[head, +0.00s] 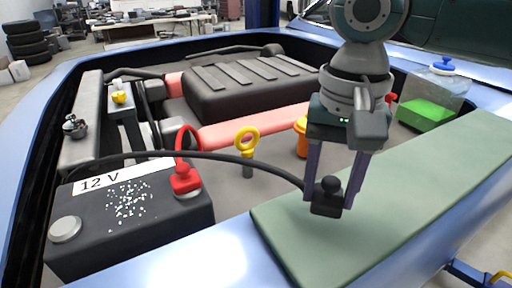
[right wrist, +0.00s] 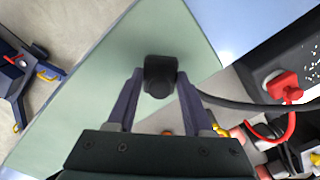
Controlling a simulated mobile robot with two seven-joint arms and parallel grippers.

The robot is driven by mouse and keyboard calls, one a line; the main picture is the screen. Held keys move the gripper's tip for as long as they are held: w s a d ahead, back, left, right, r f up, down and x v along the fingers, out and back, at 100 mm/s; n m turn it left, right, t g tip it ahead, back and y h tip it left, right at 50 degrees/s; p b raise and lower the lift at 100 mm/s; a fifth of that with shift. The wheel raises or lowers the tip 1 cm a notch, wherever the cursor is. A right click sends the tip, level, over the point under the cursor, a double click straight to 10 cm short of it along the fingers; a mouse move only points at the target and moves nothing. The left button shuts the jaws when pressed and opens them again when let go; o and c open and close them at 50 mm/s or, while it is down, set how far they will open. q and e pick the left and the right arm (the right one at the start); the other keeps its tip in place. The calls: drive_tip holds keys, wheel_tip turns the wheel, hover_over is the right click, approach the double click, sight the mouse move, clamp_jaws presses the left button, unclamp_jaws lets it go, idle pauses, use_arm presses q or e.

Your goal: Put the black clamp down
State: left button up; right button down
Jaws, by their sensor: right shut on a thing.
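The black clamp (head: 327,197) is a small dark block with a round knob, and a black cable runs left from it behind the battery (head: 150,225). My right gripper (head: 328,192) is shut on the clamp, with one finger on either side. The clamp is over the near left part of the green mat (head: 400,190) on the car's edge; I cannot tell whether it touches the mat. In the right wrist view the clamp (right wrist: 160,76) sits between the fingertips, with the green mat (right wrist: 90,90) behind it. My left gripper is not in view.
A red clamp (head: 186,180) sits on the battery's right terminal; the left terminal (head: 65,229) is bare. A yellow-ringed dipstick (head: 247,140), an orange cap (head: 301,138) and a tank with green fluid (head: 428,105) stand in the engine bay. The mat's right part is clear.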

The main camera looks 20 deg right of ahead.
sight(329, 196)
wheel_tip(329, 196, down, 4)
drive_tip(key=shift+r+b, duration=0.1)
drive_tip(key=shift+b, duration=0.3)
drive_tip(key=shift+f, duration=0.3)
drive_tip(key=shift+f, duration=0.1)
drive_tip(key=shift+c, duration=1.5)
unclamp_jaws()
